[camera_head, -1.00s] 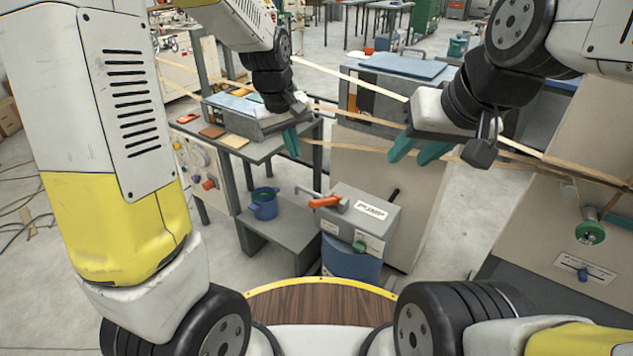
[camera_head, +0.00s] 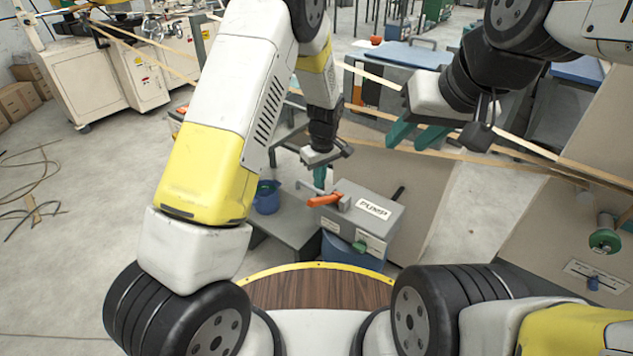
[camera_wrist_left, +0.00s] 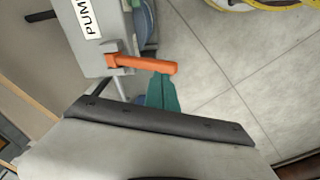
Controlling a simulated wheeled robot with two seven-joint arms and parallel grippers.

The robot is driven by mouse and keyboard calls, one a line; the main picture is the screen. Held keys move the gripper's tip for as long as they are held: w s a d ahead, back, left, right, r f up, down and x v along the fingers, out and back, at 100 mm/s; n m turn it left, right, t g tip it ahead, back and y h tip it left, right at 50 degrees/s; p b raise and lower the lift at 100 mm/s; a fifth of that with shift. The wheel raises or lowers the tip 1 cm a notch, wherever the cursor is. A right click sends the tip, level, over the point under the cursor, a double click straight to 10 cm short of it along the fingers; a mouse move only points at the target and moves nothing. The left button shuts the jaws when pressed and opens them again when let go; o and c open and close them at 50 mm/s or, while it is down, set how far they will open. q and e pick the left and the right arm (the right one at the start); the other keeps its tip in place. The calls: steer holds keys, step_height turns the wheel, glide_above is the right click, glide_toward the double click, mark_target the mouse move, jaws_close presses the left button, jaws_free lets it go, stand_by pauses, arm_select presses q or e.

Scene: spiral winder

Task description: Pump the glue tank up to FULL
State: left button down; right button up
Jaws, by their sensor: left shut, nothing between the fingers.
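The grey pump box (camera_head: 370,212) carries a PUMP label and an orange lever handle (camera_head: 325,200) on its left side. It stands on the blue tank (camera_head: 350,258), mostly hidden under it. My left gripper (camera_head: 320,180) is just above the orange handle, fingers pointing down and shut with nothing between them. In the left wrist view its teal fingers (camera_wrist_left: 163,92) overlap the tip of the orange handle (camera_wrist_left: 142,65); I cannot tell whether they touch. A green knob (camera_head: 360,247) is on the box's front. My right gripper (camera_head: 418,136) is open and empty, above and right of the pump.
A spool panel (camera_head: 605,237) is at the right. Open floor (camera_head: 90,260) lies at the left.

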mark_target(318, 200)
arm_select(q)
steer(key=shift+f, duration=0.1)
steer(key=shift+w+a+f, duration=0.1)
steer(key=shift+w+f, duration=0.05)
steer(key=shift+f, duration=1.55)
steer(key=shift+w+a+f, duration=0.1)
steer(key=shift+f, duration=1.7)
steer(key=shift+f, duration=2.1)
steer(key=shift+s+d+r, duration=0.3)
steer(key=shift+s+d, duration=0.15)
steer(key=shift+s, duration=0.2)
steer(key=shift+s+d+r, duration=0.25)
steer(key=shift+s+d, duration=0.15)
steer(key=shift+s, duration=0.2)
